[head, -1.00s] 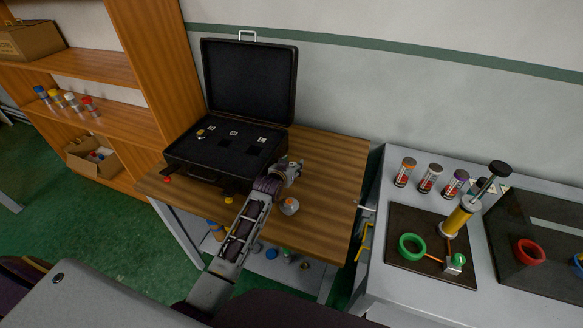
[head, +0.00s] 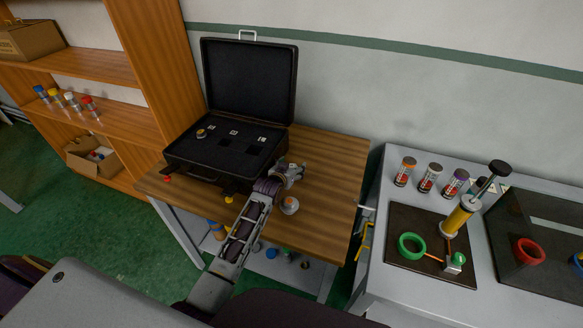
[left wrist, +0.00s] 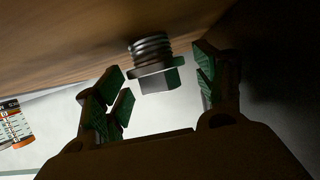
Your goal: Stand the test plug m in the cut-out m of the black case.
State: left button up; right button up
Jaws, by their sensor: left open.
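The open black case (head: 222,155) stands on the wooden table, lid up. Its insert has a row of labelled cut-outs; a small brass-coloured plug (head: 201,133) sits at the left one. The middle cut-out (head: 225,142) and right cut-out (head: 253,150) look empty; their labels are too small to read. My left gripper (head: 292,170) is low over the table, right of the case.
A round silver-and-orange piece (head: 289,205) stands on the table just nearer than my left gripper. The wooden table (head: 335,180) is clear to the right. A grey bench (head: 375,285) with bottles, a ring and a yellow cylinder stands further right.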

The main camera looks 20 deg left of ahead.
pick_arm(q)
jog(key=shift+r, duration=0.15)
jog(key=shift+s+r, duration=0.1)
jog(key=shift+s, duration=0.1)
jog(key=shift+v, duration=5.75)
